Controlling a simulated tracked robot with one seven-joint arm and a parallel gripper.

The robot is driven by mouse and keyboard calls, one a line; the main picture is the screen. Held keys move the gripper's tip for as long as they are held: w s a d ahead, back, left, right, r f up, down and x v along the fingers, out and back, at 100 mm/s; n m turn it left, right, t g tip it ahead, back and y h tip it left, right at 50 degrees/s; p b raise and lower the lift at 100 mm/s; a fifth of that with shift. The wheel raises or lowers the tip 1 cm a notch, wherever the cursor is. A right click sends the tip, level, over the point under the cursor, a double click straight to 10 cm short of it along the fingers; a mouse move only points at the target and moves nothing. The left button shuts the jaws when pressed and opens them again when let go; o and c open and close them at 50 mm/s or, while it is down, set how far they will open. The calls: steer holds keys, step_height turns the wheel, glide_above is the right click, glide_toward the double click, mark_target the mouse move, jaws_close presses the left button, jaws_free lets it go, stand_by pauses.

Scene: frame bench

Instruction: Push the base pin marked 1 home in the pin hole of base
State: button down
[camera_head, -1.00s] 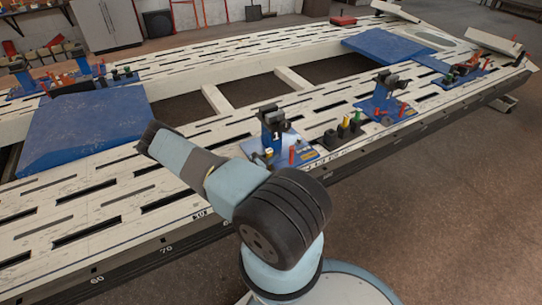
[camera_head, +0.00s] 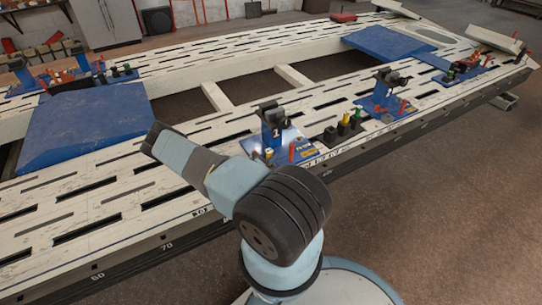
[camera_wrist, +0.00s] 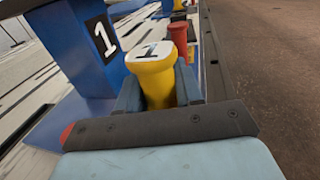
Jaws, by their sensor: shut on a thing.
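The base pin marked 1 is a yellow pin (camera_wrist: 152,72) with a white top bearing a 1, in the middle of the wrist view. My gripper (camera_wrist: 158,92) is shut on it, with one finger on each side. The lower end of the pin is hidden behind my gripper, so I cannot tell how deep it sits. The base is a blue stand (camera_wrist: 82,48) with a white 1 plate, just left of the pin. In the head view the base (camera_head: 276,122) stands on the near rail. My gripper is mostly hidden there behind my arm.
A red pin (camera_wrist: 180,38) stands just beyond the yellow one. The bench's near edge runs close along the right, with open floor (camera_wrist: 260,70) past it. A second blue stand (camera_head: 385,95) and a dark holder with pins (camera_head: 345,127) are farther right.

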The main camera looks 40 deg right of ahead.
steer(key=shift+f, duration=1.6)
steer(key=c, duration=0.7)
jaws_free()
steer(key=shift+o, duration=0.2)
steer(key=a, duration=1.4)
steer(key=shift+w, duration=0.1)
